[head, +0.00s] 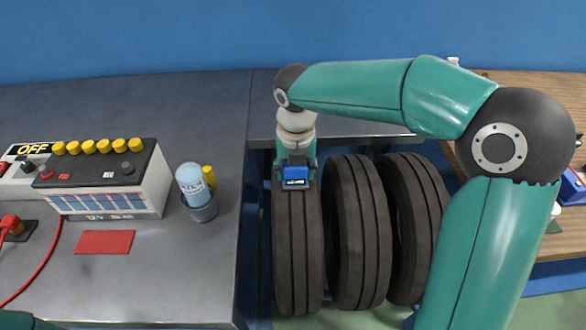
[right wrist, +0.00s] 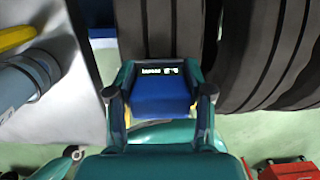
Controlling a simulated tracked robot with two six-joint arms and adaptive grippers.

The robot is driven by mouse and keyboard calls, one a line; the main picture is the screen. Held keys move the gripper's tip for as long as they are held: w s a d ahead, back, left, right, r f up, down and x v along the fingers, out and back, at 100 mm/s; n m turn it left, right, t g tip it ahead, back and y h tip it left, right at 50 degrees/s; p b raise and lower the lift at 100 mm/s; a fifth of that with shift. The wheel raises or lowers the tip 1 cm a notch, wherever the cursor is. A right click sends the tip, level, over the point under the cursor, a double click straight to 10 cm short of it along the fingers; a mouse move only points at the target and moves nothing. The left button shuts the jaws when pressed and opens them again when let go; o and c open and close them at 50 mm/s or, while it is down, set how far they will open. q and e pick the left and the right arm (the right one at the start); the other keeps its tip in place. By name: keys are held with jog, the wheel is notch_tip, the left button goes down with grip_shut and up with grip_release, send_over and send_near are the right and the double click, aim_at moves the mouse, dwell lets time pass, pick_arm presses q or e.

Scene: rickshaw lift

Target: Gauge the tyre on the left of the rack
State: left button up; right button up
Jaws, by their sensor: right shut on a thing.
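Several dark tyres stand upright side by side in the gap right of the grey bench: the left tyre (head: 298,250), a middle tyre (head: 357,240) and a right tyre (head: 412,225). My right gripper (head: 296,166) is shut on a blue gauge (head: 296,180) with a small lit display. The gauge is at the top of the left tyre's tread. In the right wrist view the gauge (right wrist: 162,98) sits between the fingers, in front of the left tyre (right wrist: 172,28). Its far end is hidden, so contact with the tread cannot be told. My left gripper is out of view.
The grey bench (head: 150,285) holds a battery (head: 105,185) with yellow caps, a red card (head: 105,242) and a cup with a light blue bottle (head: 192,185). A wooden table (head: 530,95) stands at the right. Red items (right wrist: 290,170) lie on the green floor.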

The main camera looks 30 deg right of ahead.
jog(key=shift+f, duration=0.4)
jog(key=shift+f, duration=0.1)
dwell(1.4)
notch_tip(320, 180, up, 7)
jog(key=p, duration=0.7)
